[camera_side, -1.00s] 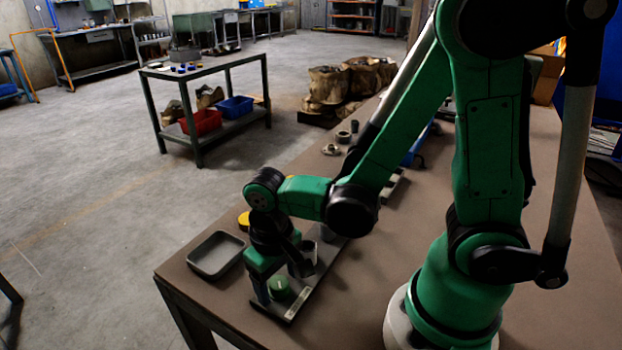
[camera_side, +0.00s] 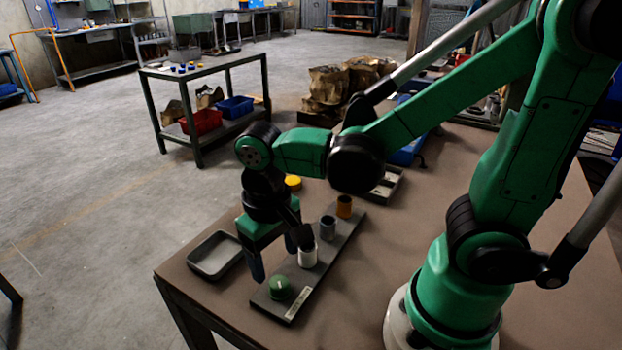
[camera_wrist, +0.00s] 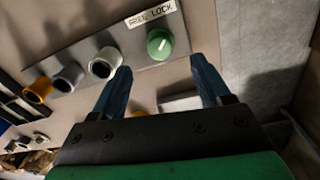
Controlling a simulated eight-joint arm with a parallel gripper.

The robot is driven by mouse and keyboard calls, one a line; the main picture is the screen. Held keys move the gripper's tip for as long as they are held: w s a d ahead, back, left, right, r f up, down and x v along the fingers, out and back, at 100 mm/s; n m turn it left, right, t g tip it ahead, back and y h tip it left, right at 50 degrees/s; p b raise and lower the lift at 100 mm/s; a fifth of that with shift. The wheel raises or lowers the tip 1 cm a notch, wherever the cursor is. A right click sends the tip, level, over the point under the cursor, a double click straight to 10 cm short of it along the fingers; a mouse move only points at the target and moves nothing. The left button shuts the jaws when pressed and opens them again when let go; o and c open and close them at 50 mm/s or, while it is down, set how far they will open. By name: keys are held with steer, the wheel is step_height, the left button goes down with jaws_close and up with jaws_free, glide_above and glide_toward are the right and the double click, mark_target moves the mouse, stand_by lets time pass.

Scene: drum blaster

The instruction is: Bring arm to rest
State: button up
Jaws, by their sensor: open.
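My gripper (camera_side: 276,265) is open and empty, tilted downward above the table beside the control board. In the wrist view its two dark blue fingers (camera_wrist: 164,90) stand wide apart with nothing between them. The grey board (camera_side: 330,258) carries a green knob (camera_side: 279,287) at its near end, then a white cup-like piece (camera_side: 308,255), a grey one (camera_side: 327,228) and an orange one (camera_side: 344,206). In the wrist view the green knob (camera_wrist: 160,44) lies beyond the fingertips, beside a label reading "FREE LOCK" or similar. The fingers appear apart from the knob.
A shallow grey tray (camera_side: 215,256) sits on the brown table (camera_side: 450,190) left of my gripper. A yellow round piece (camera_side: 293,182) lies behind it. Brown sacks (camera_side: 335,85) and a cart (camera_side: 205,75) with red and blue bins stand further back.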

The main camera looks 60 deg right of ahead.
steer(key=w+d+r+n+t, duration=0.2)
steer(key=w+d+r+t, duration=0.1)
steer(key=d+r+t, duration=0.2)
steer(key=shift+r+t, duration=0.65)
steer(key=shift+t, duration=0.45)
